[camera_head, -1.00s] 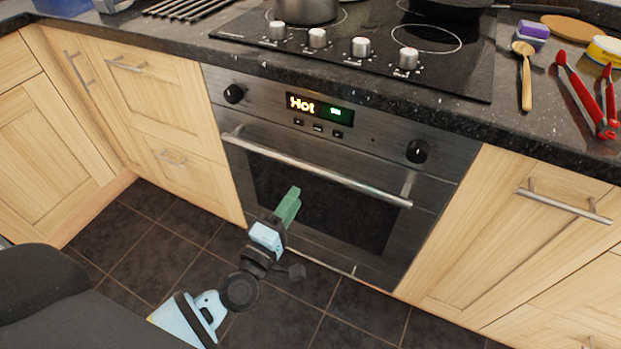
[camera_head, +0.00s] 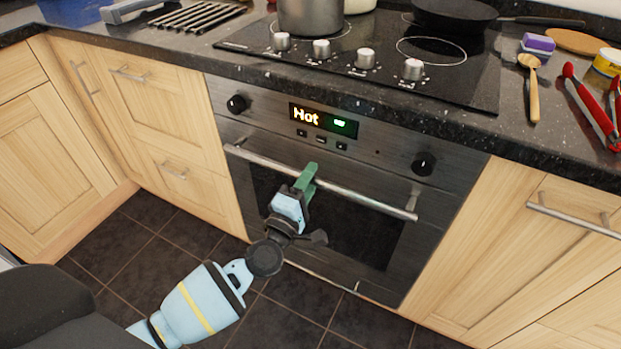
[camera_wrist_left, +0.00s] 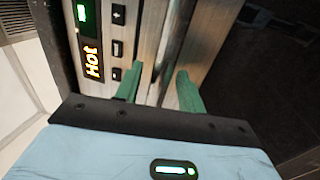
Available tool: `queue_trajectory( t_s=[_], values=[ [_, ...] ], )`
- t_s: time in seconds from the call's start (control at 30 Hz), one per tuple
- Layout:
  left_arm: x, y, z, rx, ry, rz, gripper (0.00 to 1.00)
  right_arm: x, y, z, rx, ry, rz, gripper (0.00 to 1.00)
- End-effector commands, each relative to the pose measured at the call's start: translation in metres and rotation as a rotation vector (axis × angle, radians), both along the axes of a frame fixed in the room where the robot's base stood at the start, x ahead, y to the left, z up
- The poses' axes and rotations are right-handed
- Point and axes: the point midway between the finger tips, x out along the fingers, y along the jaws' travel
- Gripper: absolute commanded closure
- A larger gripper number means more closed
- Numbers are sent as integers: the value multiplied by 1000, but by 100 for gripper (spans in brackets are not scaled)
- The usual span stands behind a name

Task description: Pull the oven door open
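The oven (camera_head: 255,112) is built in under the counter, and its dark glass door (camera_head: 370,238) is closed. A metal bar handle (camera_head: 365,199) runs across the top of the door. My left gripper (camera_head: 307,173) is at the handle, left of its middle. In the left wrist view its two green fingers (camera_wrist_left: 158,88) are apart, with the handle bar (camera_wrist_left: 172,45) between them. I cannot tell whether either finger touches the bar. My right gripper is not in view.
The oven's lit "Hot" display (camera_head: 322,119) and knobs sit above the handle. A hob with a pot (camera_head: 310,15) and a pan (camera_head: 455,12) is on the counter. Wooden cabinets flank the oven. The dark tiled floor (camera_head: 150,245) before the door is clear apart from my arm.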

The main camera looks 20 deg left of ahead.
Motion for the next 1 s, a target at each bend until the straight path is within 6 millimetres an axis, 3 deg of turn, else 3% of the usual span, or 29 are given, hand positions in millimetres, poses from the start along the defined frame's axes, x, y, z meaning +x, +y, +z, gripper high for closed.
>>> queue_trajectory(
  t_s=[0.37,0.67,1.0],
  values=[
    [5,0,1,0,0,0,62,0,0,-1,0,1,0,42],
    [5,0,1,1,0,0,100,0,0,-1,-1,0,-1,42],
    [2,0,-1,1,-4,0,100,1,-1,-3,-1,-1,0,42]
  ],
)
